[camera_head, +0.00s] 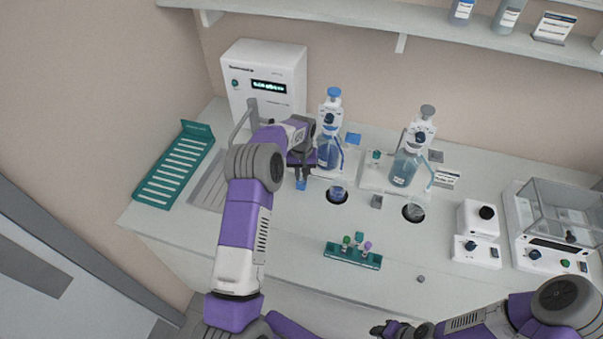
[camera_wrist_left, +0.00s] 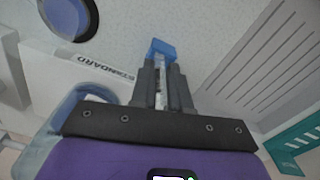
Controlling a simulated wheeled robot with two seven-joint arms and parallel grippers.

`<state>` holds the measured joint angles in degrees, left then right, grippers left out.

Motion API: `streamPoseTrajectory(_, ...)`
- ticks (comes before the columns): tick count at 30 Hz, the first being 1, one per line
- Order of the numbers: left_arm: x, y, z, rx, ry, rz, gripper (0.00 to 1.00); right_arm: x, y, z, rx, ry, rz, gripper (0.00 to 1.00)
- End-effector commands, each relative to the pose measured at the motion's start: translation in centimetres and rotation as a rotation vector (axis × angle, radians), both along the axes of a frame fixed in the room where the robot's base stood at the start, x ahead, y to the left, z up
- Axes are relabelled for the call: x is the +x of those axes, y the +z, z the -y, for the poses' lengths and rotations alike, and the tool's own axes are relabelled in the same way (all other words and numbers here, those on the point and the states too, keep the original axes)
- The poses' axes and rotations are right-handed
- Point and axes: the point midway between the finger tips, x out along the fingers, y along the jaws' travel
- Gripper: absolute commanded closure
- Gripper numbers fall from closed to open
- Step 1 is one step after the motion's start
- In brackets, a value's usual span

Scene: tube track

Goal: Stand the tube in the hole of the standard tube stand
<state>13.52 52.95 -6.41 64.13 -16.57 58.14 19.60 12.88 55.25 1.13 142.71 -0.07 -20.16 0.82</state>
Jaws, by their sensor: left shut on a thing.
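The standard tube stand is a small blue block (camera_head: 301,185) on the bench, left of the front left round hole. It also shows in the left wrist view (camera_wrist_left: 162,47), just beyond my fingertips. My left gripper (camera_head: 303,176) is directly over the stand. In the left wrist view my left gripper (camera_wrist_left: 162,85) is shut on a thin clear tube (camera_wrist_left: 161,90), which lines up with the block. The fingers hide much of the tube, and I cannot tell whether its lower end is inside the hole. My right gripper (camera_head: 385,329) is at the bottom edge, away from the stand.
A blue-liquid dispenser bottle (camera_head: 328,152) stands close behind right; its white base (camera_wrist_left: 85,72) reads STANDARD. A grey block (camera_head: 376,201) and second dispenser (camera_head: 405,168) stand further right. A teal rack (camera_head: 352,256) with several capped tubes is in front. A slotted teal tray (camera_head: 175,172) is left.

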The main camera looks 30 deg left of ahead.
Motion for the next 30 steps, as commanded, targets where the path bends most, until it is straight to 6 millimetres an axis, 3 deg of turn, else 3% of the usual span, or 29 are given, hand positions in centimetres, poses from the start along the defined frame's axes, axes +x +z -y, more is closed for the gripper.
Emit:
streamPoseTrajectory(11,0.01,-0.52,0.03,0.0,0.0,0.0,1.0,0.0,-0.44,0.0,0.0,0.0,0.0,0.57)
streamPoseTrajectory(12,0.01,-0.52,0.03,0.0,0.0,0.0,0.81,0.0,-0.43,0.0,0.0,0.0,0.0,0.57)
streamPoseTrajectory(18,0.01,-0.52,0.03,0.0,0.0,0.0,0.55,0.0,-0.43,0.0,0.0,0.0,0.0,0.57)
streamPoseTrajectory(30,0.01,-0.52,0.03,0.0,0.0,0.0,0.55,0.0,-0.43,0.0,0.0,0.0,0.0,0.57)
